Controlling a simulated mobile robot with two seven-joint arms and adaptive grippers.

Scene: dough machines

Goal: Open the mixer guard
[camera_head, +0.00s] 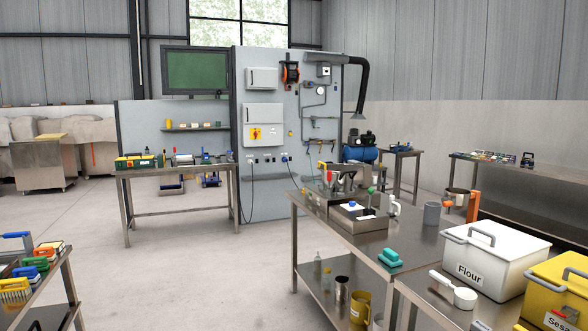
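What looks like the mixer (345,178), a small metal machine with dark and red parts, stands at the far end of the steel table right of centre. It is too small and cluttered to tell its guard apart or to say whether the guard is open or shut. A steel unit (357,217) with a blue knob stands just in front of it. Neither of my grippers is in view.
The steel table (415,245) also holds a teal block (390,257) and a grey cup (432,213). A white flour bin (495,258) and a yellow bin (558,290) stand nearer right. A tool table (35,290) is at left. The floor (190,280) between is clear.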

